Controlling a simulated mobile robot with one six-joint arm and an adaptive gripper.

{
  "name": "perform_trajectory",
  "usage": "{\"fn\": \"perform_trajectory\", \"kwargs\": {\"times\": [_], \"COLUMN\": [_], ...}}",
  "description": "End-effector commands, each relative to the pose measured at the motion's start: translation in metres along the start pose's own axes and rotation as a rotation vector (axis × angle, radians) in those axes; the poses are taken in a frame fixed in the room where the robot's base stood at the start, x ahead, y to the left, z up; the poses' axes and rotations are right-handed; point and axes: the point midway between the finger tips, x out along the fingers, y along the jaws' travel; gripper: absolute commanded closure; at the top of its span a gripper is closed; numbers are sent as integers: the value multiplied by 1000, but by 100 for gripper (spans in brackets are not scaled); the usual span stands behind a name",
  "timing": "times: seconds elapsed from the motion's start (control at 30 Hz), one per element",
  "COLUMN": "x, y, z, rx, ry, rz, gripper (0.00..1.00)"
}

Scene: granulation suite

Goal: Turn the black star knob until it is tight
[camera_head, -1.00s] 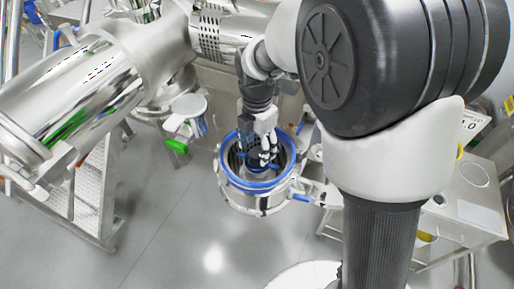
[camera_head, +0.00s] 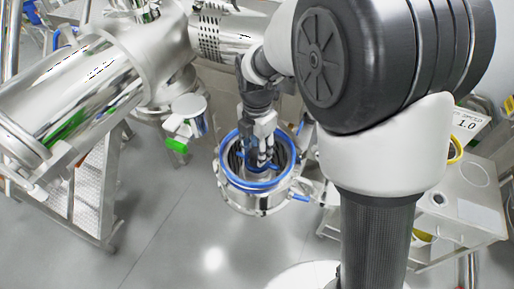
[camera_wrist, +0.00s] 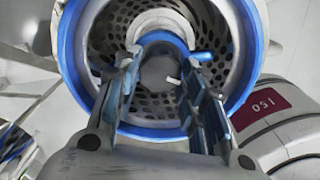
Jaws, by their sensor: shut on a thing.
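A steel vessel with a blue rim (camera_head: 227,176) stands below my arm in the head view. In the wrist view its blue ring (camera_wrist: 70,45) surrounds a perforated steel wall (camera_wrist: 102,42). My gripper (camera_head: 262,158) reaches down into the vessel's open top. In the wrist view its two fingers lie on either side of a dark grey, rounded piece at the centre, which I take for the star knob (camera_wrist: 158,74). The fingers are shut on it. Its star lobes are not clear, and my fingers cover its sides. A blue collar shows just behind it.
A green-handled fitting (camera_head: 177,146) hangs left of the vessel. A large steel cylinder (camera_head: 75,85) on a frame fills the left. A steel bench (camera_head: 465,205) stands at the right. A grey housing with a dark red "150" label (camera_wrist: 262,108) sits close by.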

Motion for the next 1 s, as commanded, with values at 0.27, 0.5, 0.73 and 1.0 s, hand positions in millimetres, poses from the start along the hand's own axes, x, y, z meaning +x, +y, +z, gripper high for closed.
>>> {"fn": "perform_trajectory", "kwargs": {"times": [0.27,0.5,0.73,1.0], "x": [0,0,0,0], "y": [0,0,0,1], "z": [0,0,0,0], "rx": [5,73,235,489], "ry": [0,0,0,0], "rz": [0,0,0,0], "gripper": [86,86,86,86]}}
